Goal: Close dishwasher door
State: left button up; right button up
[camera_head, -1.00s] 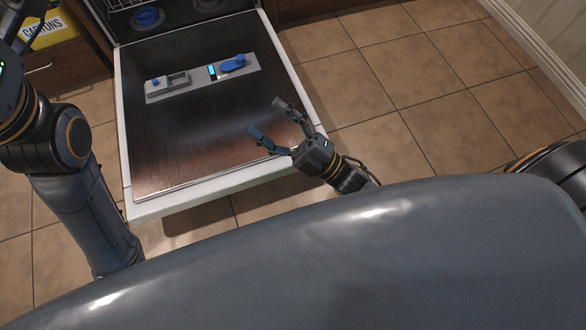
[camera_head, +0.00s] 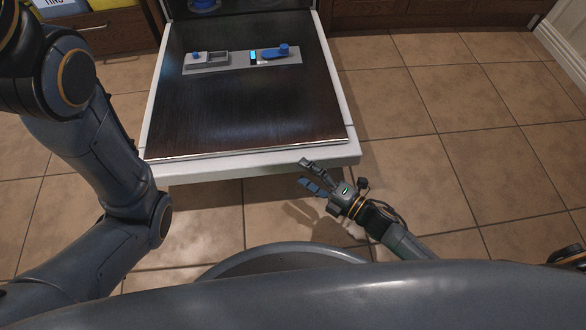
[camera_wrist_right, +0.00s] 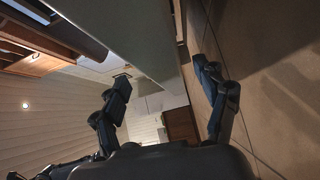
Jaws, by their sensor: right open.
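The dishwasher door (camera_head: 245,118) hangs open and looks about level in the head view, its dark inner panel facing up with a white rim. A grey detergent dispenser (camera_head: 232,62) with blue parts is set in the panel. My right gripper (camera_head: 303,173) is open and empty, just off the door's front edge near its right corner. It is on the robot's side and looks lower than the rim; contact is not clear. The right wrist view shows the two fingers spread (camera_wrist_right: 165,95), with a long pale panel, likely the door, beyond. My left gripper is out of view; only its arm shows.
The dishwasher opening with part of a rack (camera_head: 205,6) is at the top. Wooden cabinets (camera_head: 410,14) flank it, and an open drawer with yellow boxes (camera_head: 112,4) is at the upper left. Tiled floor (camera_head: 450,110) is clear to the right.

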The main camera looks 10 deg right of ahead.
aim_at(296, 167)
jog(key=shift+b+x, duration=0.7)
jog(key=shift+x, duration=1.55)
jog(key=shift+c, duration=0.2)
